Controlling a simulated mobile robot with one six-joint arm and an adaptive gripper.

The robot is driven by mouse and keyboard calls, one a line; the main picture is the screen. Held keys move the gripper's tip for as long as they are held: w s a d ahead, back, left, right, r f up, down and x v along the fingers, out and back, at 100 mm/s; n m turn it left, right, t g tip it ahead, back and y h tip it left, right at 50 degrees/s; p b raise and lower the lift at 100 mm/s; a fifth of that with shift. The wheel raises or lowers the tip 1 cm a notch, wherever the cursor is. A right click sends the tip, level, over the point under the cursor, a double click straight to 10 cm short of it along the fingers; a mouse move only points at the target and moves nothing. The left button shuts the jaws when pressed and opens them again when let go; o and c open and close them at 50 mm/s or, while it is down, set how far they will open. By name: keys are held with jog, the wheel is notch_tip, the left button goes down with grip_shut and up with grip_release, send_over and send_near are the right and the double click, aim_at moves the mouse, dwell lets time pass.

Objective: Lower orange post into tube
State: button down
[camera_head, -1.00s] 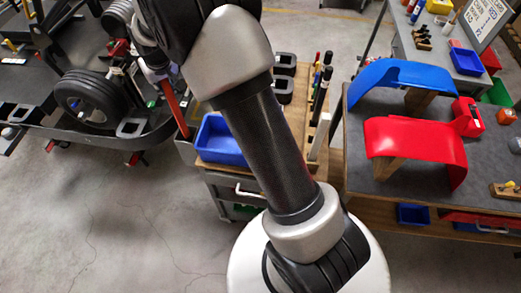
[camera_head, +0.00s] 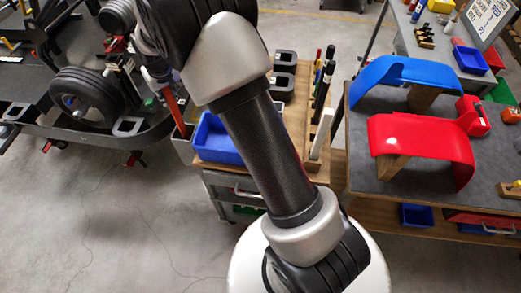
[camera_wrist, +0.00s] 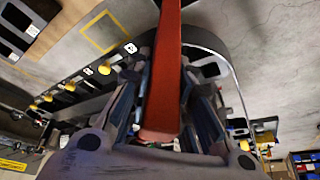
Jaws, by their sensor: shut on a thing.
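The orange post (camera_wrist: 163,75) is a long red-orange bar held between the fingers of my gripper (camera_wrist: 166,100) in the wrist view. The gripper is shut on it, and one end of the post shows close to the palm. In the head view the post (camera_head: 174,108) hangs below my gripper (camera_head: 157,76), slightly tilted, its lower part beside a grey bin (camera_head: 184,149) on the tool cart's left side. I cannot tell whether its lower end is inside or in front of that bin. I cannot make out the tube for certain.
The kart (camera_head: 60,128) with its wheel (camera_head: 85,100) and curved bumper stands at left. The tool cart (camera_head: 225,180) carries a blue bin (camera_head: 217,140) and black blocks (camera_head: 283,75). A bench (camera_head: 420,195) with red (camera_head: 425,140) and blue fenders (camera_head: 410,76) is at right. Front-left floor is clear.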

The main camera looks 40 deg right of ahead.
aim_at(175, 112)
jog(key=shift+f+b, duration=2.95)
jog(key=shift+f, duration=1.4)
jog(key=shift+f+b, duration=1.7)
jog(key=shift+f, duration=0.8)
jog(key=c, duration=1.3)
grip_release()
jog(key=shift+c, duration=0.2)
jog(key=v, duration=1.2)
